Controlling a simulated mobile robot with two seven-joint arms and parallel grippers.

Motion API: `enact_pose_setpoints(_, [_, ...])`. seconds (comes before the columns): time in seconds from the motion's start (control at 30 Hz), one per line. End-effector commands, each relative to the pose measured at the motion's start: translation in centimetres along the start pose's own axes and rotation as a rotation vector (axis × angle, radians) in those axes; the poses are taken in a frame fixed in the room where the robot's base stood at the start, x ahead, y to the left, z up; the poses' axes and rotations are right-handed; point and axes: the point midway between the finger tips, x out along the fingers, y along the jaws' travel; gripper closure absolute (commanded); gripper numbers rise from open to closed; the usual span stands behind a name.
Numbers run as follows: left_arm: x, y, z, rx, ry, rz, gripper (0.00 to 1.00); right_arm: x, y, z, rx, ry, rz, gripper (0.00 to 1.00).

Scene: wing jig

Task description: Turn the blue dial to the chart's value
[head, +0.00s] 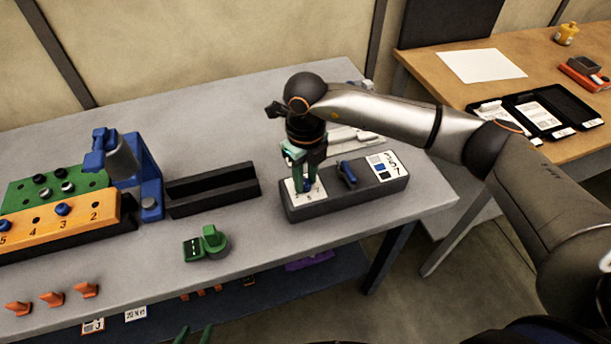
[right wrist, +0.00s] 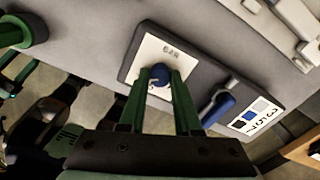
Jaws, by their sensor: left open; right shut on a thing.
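The blue dial (head: 308,187) sits on a white numbered plate (head: 293,187) at the left end of a dark grey box (head: 345,204). My right gripper (head: 304,180) points down and is shut on the dial; the right wrist view shows the blue knob (right wrist: 160,73) between its green fingers. The chart (head: 383,166) is on the box's right end. In the right wrist view the chart (right wrist: 255,117) reads 3, 5, 7, and its blue square seems beside the 5. The dial's pointer reading is hidden. My left gripper (head: 194,335) is open and empty at the bottom edge.
A blue lever (head: 347,172) stands on the box between dial and chart. A black channel (head: 213,190), a blue clamp-like stand (head: 150,190), an orange numbered block (head: 60,222) and a green-knobbed device (head: 210,243) stand to the left.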

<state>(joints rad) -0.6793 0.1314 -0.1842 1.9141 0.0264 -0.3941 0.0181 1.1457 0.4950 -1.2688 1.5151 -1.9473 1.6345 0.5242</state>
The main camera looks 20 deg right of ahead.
Motion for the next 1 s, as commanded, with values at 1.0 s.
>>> enact_pose_setpoints(1.0, [4.1, -0.3, 4.5, 0.0, 0.0, 0.0, 0.5, 0.4, 0.0, 0.1, -0.518, -0.004, -0.002, 1.0])
